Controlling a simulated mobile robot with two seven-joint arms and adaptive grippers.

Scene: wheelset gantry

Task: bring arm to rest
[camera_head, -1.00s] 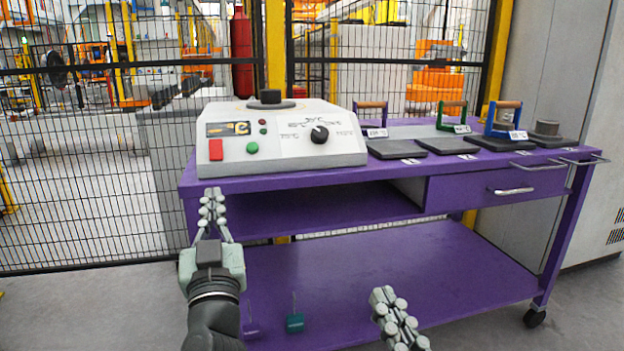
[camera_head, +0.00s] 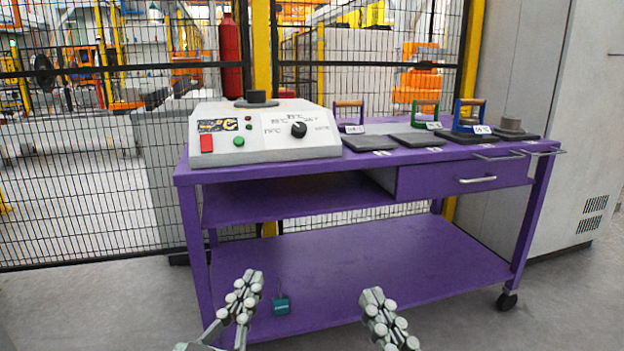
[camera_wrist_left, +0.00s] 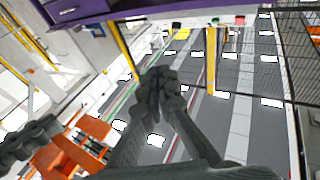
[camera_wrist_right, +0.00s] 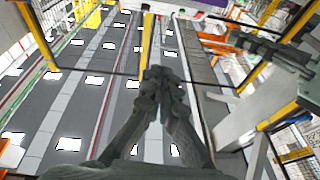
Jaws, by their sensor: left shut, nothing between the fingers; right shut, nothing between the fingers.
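My left gripper (camera_head: 243,300) is low in the head view, in front of the purple cart's lower shelf, shut and empty. My right gripper (camera_head: 382,312) is to its right at about the same height, also shut and empty. In the left wrist view my left gripper's fingers (camera_wrist_left: 160,88) are together with nothing between them. In the right wrist view my right gripper's fingers (camera_wrist_right: 160,82) are closed together too. Both grippers appear apart from the cart, though the exact gap cannot be told.
The purple cart (camera_head: 460,182) stands ahead, carrying a white control box (camera_head: 262,146) and several dark plates with coloured handles. A teal padlock-like item (camera_head: 281,305) shows by the lower shelf. A black mesh fence (camera_head: 80,200) is behind; a grey cabinet (camera_head: 560,120) stands right.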

